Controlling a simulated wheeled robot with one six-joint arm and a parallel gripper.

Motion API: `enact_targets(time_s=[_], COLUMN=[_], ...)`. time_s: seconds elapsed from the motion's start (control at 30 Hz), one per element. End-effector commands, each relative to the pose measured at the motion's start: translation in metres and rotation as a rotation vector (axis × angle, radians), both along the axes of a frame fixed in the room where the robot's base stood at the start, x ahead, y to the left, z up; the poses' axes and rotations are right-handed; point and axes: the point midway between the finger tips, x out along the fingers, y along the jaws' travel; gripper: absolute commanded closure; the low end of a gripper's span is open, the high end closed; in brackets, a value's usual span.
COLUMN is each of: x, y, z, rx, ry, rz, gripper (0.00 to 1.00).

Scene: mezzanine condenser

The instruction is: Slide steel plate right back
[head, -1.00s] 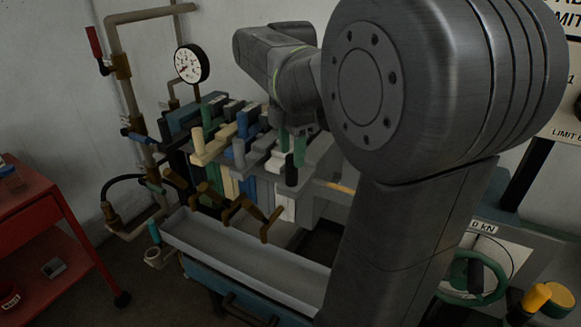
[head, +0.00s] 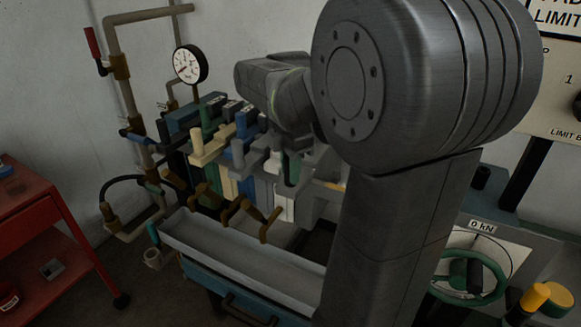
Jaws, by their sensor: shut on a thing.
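A row of upright plates with stub handles stands in a rack in the middle of the head view. The steel plate appears to be the grey one near the right end, its grey handle (head: 290,181) pointing forward; most of its body is hidden by my arm and its neighbours. My gripper (head: 291,165), with green fingers, is low at that handle and shut on it. The palm is largely hidden behind my wrist. A cream handle (head: 203,147) and a blue-grey handle (head: 238,153) stick out further left.
Brown bent levers (head: 238,211) and a long grey trough (head: 235,262) lie in front of the plates. Pipes and a pressure gauge (head: 190,64) stand behind left. A red cart (head: 45,215) is at far left. A dial panel with a green handwheel (head: 470,275) is at right.

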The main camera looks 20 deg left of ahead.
Motion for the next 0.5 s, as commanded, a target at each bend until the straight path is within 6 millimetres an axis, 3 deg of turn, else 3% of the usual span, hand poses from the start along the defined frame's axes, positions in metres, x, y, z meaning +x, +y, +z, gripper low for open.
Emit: enact_targets(time_s=[0.27, 0.5], x=[-0.001, -0.005], y=[-0.014, -0.068], z=[0.001, 0.001], rx=[0.001, 0.000], ry=[-0.001, 0.000], rz=[-0.003, -0.006], gripper=[1.00, 1.00])
